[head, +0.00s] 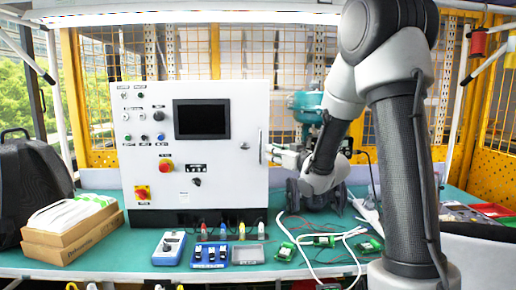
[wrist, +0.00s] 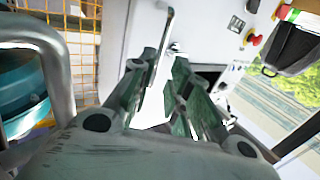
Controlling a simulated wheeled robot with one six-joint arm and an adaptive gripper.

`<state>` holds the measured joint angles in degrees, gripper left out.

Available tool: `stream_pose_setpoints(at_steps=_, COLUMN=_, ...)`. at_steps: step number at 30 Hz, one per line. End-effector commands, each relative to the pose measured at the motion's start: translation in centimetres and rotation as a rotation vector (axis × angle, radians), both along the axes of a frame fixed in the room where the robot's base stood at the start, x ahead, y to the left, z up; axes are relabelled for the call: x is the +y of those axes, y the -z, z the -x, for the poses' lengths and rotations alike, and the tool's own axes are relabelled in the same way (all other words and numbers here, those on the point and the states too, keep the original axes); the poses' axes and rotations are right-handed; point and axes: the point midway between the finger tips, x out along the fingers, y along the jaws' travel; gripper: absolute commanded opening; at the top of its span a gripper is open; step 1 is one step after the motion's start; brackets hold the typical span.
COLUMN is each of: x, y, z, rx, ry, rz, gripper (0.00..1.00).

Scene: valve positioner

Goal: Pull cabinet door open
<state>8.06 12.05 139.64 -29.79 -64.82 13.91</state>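The white control cabinet (head: 215,110) stands on the green bench, its front door facing me and looking shut. The door's vertical bar handle (head: 262,147) is at the right edge of the door. In the wrist view the handle (wrist: 166,38) runs down toward the space between my fingertips, closer to the left finger. My gripper (head: 276,154) is at the handle, reaching in from the right. In the wrist view my gripper (wrist: 165,62) has its two fingers apart. I cannot tell whether either finger touches the handle.
A teal valve actuator (head: 306,105) stands behind my arm, right of the cabinet. In front of the cabinet are a blue meter (head: 170,248), a blue tray of small parts (head: 210,255), a grey tray (head: 248,254) and a white cable (head: 318,262). Cardboard boxes (head: 72,240) lie left.

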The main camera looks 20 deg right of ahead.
Motion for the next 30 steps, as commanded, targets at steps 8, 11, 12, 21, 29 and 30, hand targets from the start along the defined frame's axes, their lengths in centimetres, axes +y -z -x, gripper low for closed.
stream_pose_setpoints(at_steps=8, x=0.5, y=0.0, z=-1.4, rx=-0.002, ry=-0.003, rz=-0.001, gripper=0.19)
stream_pose_setpoints(at_steps=11, x=1.1, y=0.0, z=-3.0, rx=-0.002, ry=-0.004, rz=-0.002, gripper=0.19)
stream_pose_setpoints(at_steps=12, x=1.3, y=0.0, z=-3.7, rx=-0.002, ry=-0.003, rz=-0.002, gripper=0.19)
stream_pose_setpoints(at_steps=21, x=2.5, y=0.0, z=-7.1, rx=-0.002, ry=-0.002, rz=-0.002, gripper=0.19)
stream_pose_setpoints(at_steps=29, x=2.6, y=0.0, z=-7.4, rx=-0.002, ry=-0.002, rz=-0.002, gripper=0.19)
stream_pose_setpoints(at_steps=30, x=2.5, y=0.0, z=-7.4, rx=-0.002, ry=-0.002, rz=-0.002, gripper=0.19)
